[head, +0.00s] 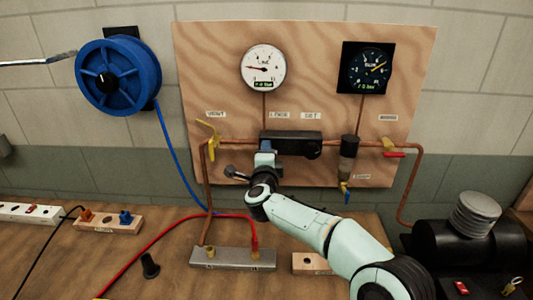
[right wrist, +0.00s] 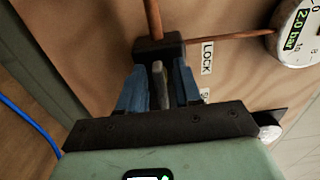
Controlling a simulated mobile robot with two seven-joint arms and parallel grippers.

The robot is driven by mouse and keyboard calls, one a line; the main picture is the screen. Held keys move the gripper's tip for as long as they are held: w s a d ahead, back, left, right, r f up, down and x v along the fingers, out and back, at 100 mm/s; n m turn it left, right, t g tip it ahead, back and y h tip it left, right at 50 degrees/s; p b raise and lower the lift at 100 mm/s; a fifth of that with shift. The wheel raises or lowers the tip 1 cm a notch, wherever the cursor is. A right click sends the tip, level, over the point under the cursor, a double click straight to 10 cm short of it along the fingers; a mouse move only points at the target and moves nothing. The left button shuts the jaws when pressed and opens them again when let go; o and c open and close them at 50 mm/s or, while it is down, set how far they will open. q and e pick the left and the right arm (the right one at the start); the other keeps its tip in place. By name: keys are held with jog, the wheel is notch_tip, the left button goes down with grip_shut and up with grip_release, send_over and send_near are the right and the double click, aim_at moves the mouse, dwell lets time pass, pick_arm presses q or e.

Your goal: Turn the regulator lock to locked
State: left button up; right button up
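The regulator (head: 290,136) is a dark horizontal block on the wooden panel, with a round black knob at its right end. In the right wrist view its black end block (right wrist: 158,47) meets copper pipes, beside a label reading LOCK (right wrist: 207,57). A grey lever-like piece (right wrist: 160,86) stands out below this block. My right gripper (head: 265,148) is at the regulator's left end. Its blue fingers (right wrist: 160,82) are on either side of the grey piece; whether they press on it is unclear.
A gauge (head: 263,68) and a dark dial (head: 366,68) hang above. A yellow valve handle (head: 209,137) is left of the regulator, a red-handled valve (head: 392,149) right. A blue reel (head: 118,77) hangs left. A black compressor (head: 460,247) and metal manifold (head: 232,258) stand on the bench.

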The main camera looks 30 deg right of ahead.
pick_arm(q)
jog(key=shift+f, duration=0.1)
pick_arm(e)
jog(key=shift+s+a, duration=0.1)
pick_arm(q)
jog(key=f+b, duration=0.1)
jog(key=s+f+b, duration=0.1)
jog(key=f+b, duration=0.1)
jog(key=shift+s+f, duration=0.2)
pick_arm(e)
jog(key=v, duration=1.3)
jog(key=shift+s, duration=0.1)
